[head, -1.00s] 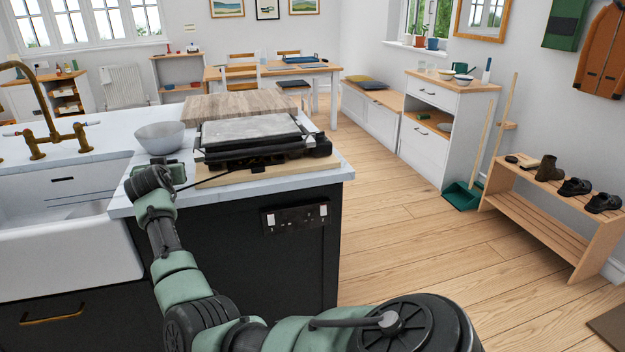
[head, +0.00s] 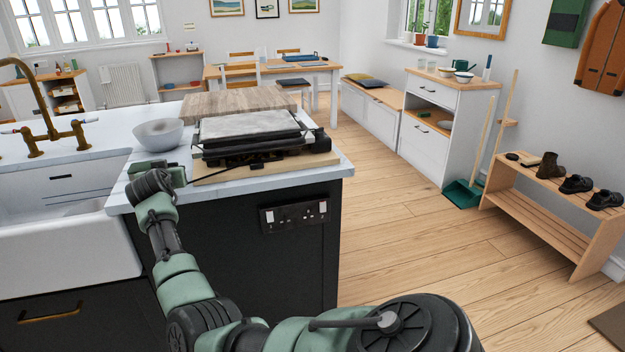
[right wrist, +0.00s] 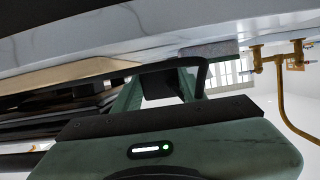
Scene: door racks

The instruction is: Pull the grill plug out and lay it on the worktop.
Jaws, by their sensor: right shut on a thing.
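The grill (head: 250,135), black with a grey top plate, sits on a wooden board on the worktop (head: 120,190). My right gripper (head: 160,168) is over the worktop's left front corner, left of the grill. In the right wrist view my right gripper (right wrist: 160,88) is shut on a black block, seemingly the grill plug (right wrist: 160,84). A black cord (head: 225,178) runs from the grill toward this gripper. My wrist hides the plug in the head view. I cannot tell whether the plug touches the worktop. The dark double socket (head: 295,216) on the island's side has no plug in it. My left gripper is not in view.
A grey bowl (head: 159,133) stands just behind my right gripper. A white sink (head: 60,240) with a brass tap (head: 45,125) is at the left. A wooden chopping board (head: 235,102) lies behind the grill.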

